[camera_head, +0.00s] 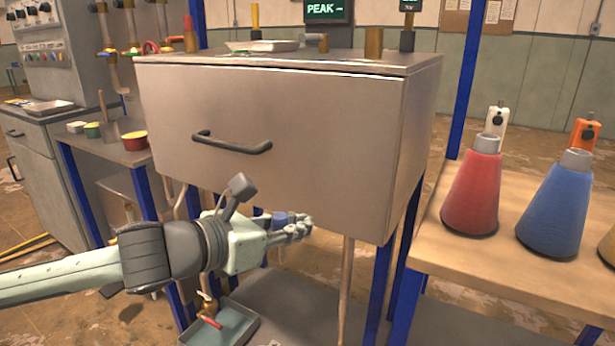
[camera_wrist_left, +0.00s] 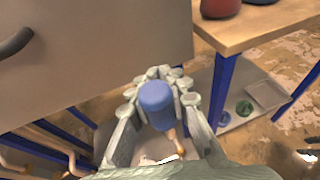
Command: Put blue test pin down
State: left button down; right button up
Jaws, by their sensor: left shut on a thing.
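My left gripper (camera_head: 294,230) is in front of the metal cabinet's lower edge. It is shut on the blue test pin (camera_head: 281,218), which is mostly hidden by the fingers in the head view. In the left wrist view, the blue test pin (camera_wrist_left: 156,104) shows as a blue cylinder with a thin brass-coloured end, between the fingers of the left gripper (camera_wrist_left: 160,85). The pin is held in the air, clear of any surface. My right gripper is not in view.
The metal cabinet (camera_head: 290,130) with a dark handle (camera_head: 232,144) stands close to my left gripper. A wooden table (camera_head: 470,262) at the right holds a red cone (camera_head: 472,190) and a blue cone (camera_head: 556,210). A tray (camera_head: 228,326) with a red-handled valve lies low below.

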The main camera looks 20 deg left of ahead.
pick_arm(q)
notch_tip(320, 180, down, 9)
jog(key=s+a, duration=0.1)
jog(key=s, duration=0.1)
jog(key=shift+s+a, duration=0.25)
jog(key=shift+a, duration=0.05)
jog(key=shift+s+d+f+h, duration=0.1)
jog(key=shift+s+f+h, duration=0.05)
jog(key=shift+h, duration=0.15)
